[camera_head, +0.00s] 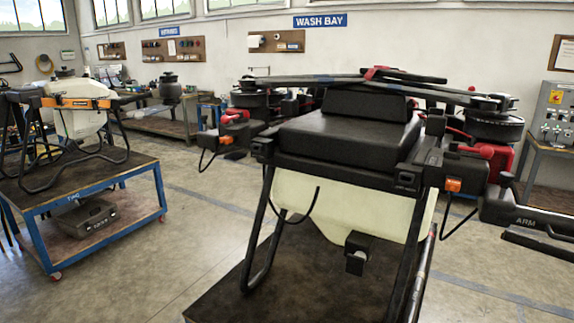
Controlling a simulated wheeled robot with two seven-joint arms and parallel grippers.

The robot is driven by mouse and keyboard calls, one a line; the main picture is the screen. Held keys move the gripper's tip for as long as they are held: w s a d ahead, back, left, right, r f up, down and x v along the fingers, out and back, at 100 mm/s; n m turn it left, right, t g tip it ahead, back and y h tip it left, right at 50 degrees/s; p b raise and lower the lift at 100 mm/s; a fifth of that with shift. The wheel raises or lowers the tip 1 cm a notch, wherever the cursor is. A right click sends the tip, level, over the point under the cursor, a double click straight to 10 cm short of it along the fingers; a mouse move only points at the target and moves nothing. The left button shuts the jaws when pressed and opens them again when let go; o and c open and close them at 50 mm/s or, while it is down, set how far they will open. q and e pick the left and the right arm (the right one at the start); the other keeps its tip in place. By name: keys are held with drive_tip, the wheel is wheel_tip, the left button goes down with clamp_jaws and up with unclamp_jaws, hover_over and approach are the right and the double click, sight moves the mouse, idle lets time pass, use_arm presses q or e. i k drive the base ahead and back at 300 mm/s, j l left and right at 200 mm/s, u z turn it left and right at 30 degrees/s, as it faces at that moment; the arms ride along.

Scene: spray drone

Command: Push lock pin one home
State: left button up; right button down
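A large black spray drone (345,145) with a pale tank (330,205) stands on black legs on a dark-topped stand (300,285). At its front left corner is an orange fitting (226,140) with a black cord loop, and a red knob (235,114) above it. At its front right corner is another orange fitting (453,185) with a hanging cord, and a red part (482,151) beside it. I cannot tell which part is lock pin one or how far any pin is in. Neither of my grippers is in view.
A blue-framed cart (100,190) at left carries a second drone (78,105) with a pale tank. A black beam marked ARM (535,218) reaches toward the right edge. A control panel (556,110) stands at right. Floor between cart and stand is clear.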

sight(507, 178)
drive_tip(key=z, duration=1.85)
